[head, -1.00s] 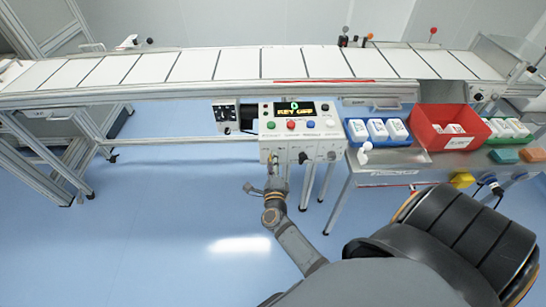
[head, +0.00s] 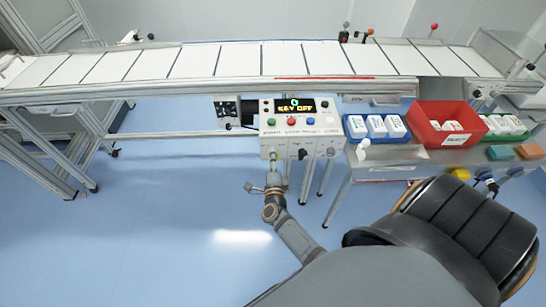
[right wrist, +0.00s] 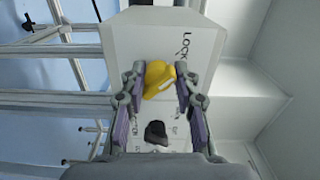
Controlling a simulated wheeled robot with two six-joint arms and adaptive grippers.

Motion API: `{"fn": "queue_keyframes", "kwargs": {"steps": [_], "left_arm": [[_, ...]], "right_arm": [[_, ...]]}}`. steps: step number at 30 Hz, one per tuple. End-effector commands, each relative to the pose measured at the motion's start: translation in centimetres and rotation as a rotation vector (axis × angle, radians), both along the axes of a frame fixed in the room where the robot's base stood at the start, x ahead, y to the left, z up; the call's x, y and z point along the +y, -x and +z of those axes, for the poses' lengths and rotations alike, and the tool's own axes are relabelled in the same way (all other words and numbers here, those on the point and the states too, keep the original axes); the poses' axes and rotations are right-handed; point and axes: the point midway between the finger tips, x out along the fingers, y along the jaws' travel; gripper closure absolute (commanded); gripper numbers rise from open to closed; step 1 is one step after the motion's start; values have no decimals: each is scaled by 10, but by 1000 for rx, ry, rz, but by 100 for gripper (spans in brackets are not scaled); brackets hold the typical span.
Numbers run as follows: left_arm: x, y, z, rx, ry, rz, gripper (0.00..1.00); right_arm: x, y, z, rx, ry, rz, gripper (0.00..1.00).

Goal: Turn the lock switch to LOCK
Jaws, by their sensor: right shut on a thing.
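The lock switch is a yellow knob (right wrist: 160,80) on the pale front face of the control box, seen in the right wrist view. A LOCK label is printed above and to its right. My right gripper (right wrist: 161,86) is shut on the knob, with one finger on each side of it. In the head view, my right gripper (head: 273,166) is at the lower left of the control box (head: 301,121) front and covers most of the switch. The lit display (head: 297,106) reads KEY OFF. My left gripper is not in view.
A black knob (right wrist: 156,133) is close to the yellow one. A conveyor (head: 235,60) runs behind. The floor at left is clear.

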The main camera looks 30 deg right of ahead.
Motion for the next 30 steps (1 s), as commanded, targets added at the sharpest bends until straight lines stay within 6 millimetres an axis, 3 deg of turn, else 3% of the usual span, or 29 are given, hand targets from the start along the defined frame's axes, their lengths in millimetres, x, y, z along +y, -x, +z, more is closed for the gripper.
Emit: {"fn": "queue_keyframes", "kwargs": {"steps": [3, 4, 8, 17, 30], "left_arm": [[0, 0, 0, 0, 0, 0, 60], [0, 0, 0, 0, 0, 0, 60], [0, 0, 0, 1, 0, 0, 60], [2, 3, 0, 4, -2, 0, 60], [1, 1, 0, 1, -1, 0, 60]], "right_arm": [[0, 1, -2, 5, 0, 2, 100], [0, 1, -2, 5, 0, 2, 65], [0, 1, -2, 4, 0, 1, 48], [1, 2, -1, 2, -1, 0, 48], [37, 60, -2, 3, -2, 0, 48]]}}
